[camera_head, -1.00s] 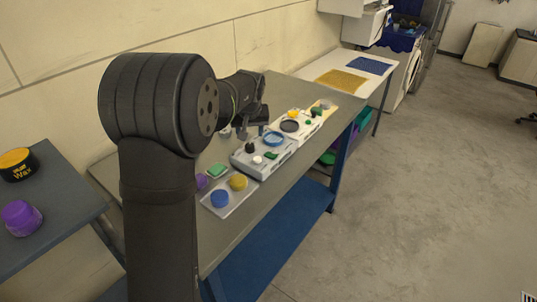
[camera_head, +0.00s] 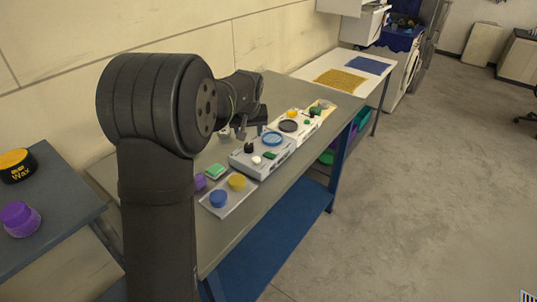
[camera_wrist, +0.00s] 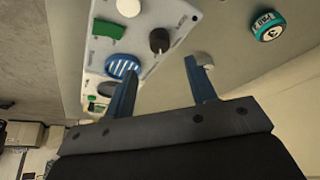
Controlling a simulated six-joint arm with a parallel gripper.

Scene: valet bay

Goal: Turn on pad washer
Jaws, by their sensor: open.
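The grey-white pad washer unit (camera_head: 249,162) stands on the workbench, with a blue ring (camera_head: 272,138), a black knob (camera_head: 249,147), a white button (camera_head: 257,160) and a green switch (camera_head: 270,155). In the wrist view its panel shows the blue striped disc (camera_wrist: 122,66), the black knob (camera_wrist: 159,40), the green switch (camera_wrist: 108,29) and a white button (camera_wrist: 128,7). My gripper (camera_wrist: 172,72) is open and empty, apart from the panel in view, with its fingers near the knob side. In the head view my gripper (camera_head: 238,130) is partly hidden by my arm.
A tray (camera_head: 236,205) with blue and yellow pads lies at the bench's near end. A second panel (camera_head: 312,127) stands beyond the washer. A teal-lidded jar (camera_wrist: 268,27) shows in the wrist view. A wax tin (camera_head: 17,165) sits on the left table.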

